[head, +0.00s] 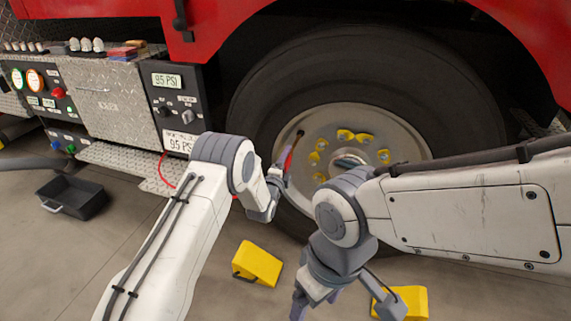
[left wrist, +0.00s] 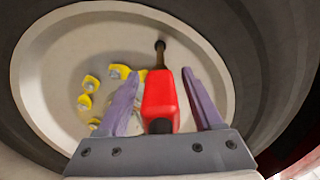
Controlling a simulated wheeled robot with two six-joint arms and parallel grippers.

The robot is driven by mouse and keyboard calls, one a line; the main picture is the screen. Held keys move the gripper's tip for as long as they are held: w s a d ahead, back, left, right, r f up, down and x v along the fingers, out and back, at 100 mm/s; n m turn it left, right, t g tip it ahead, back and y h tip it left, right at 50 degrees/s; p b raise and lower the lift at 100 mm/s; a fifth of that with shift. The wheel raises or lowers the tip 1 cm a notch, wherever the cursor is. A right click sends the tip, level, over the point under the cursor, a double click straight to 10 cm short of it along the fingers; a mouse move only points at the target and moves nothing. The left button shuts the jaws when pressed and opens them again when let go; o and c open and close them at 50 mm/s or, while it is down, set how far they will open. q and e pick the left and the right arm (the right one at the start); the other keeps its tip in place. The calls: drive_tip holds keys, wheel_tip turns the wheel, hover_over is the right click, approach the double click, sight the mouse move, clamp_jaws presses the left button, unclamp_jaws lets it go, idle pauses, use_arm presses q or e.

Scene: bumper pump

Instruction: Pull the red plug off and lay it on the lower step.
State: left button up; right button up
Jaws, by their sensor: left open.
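The red plug (left wrist: 160,98) sits at the end of a dark valve stem on the wheel, between the two fingers of my left gripper (left wrist: 160,100). The fingers are open, with a gap on both sides of it. In the head view the plug (head: 288,161) is a small red sliver at the wheel rim, partly hidden by my left gripper (head: 281,176). The lower step (head: 122,157) is a diamond-plate ledge left of my left arm. My right gripper (head: 345,303) hangs low in front of the wheel, fingers apart and empty.
A red hose (head: 163,172) hangs by the step and passes behind my left arm. Yellow wheel chocks (head: 257,263) lie on the floor. A black tray (head: 72,197) stands at left. The control panel (head: 179,110) is above the step. The big tire (head: 370,60) fills the back.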

use_arm(q)
clamp_jaws()
drive_tip(key=shift+r, duration=0.1)
idle(1.2)
drive_tip(key=p+v, duration=0.2)
drive_tip(key=v, duration=0.4)
idle(1.1)
